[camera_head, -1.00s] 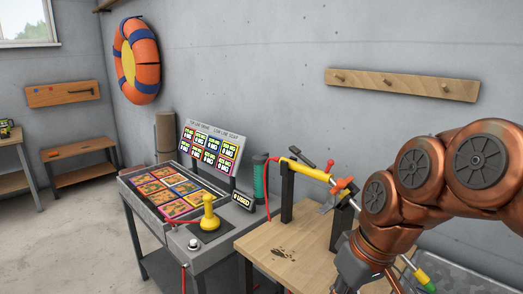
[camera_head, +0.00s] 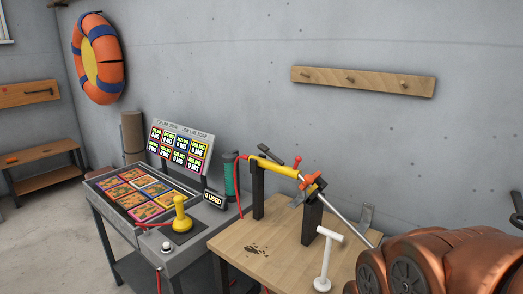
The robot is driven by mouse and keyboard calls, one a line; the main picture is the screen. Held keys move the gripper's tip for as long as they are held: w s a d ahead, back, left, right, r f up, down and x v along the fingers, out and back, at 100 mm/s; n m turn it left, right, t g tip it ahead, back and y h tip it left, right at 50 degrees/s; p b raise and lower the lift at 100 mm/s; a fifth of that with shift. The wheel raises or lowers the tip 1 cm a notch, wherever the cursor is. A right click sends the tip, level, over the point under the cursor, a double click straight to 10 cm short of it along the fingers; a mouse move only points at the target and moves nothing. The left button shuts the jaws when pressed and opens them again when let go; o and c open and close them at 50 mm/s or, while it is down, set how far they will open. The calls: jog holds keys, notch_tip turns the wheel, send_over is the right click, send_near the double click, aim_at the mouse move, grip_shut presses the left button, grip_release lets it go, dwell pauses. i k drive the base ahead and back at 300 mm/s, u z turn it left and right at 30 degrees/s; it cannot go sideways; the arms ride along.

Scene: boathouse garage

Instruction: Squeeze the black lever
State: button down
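A short black lever (camera_head: 264,148) sticks up at an angle from the yellow-bodied tool (camera_head: 272,169). The tool rests across two dark upright posts (camera_head: 311,218) on the wooden bench, with orange-red parts and a long thin metal rod running down to the right. My copper arm (camera_head: 430,270) is at the lower right, apart from the lever. I cannot make out my gripper. A dark piece at the right edge is cut off and I cannot tell what it is.
A white T-shaped handle (camera_head: 325,258) stands at the bench's front right. Left of the wooden bench (camera_head: 235,243) is a grey console (camera_head: 185,256) with a yellow joystick (camera_head: 181,215) and a sign board (camera_head: 176,147). A red hose hangs near a green cylinder (camera_head: 230,175). A peg rail (camera_head: 363,82) is on the wall.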

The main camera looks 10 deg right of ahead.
aim_at(262, 146)
jog(key=u, duration=0.05)
jog(key=k, duration=0.6)
jog(key=u, duration=0.9)
jog(key=i, duration=2.2)
jog(key=z, duration=0.6)
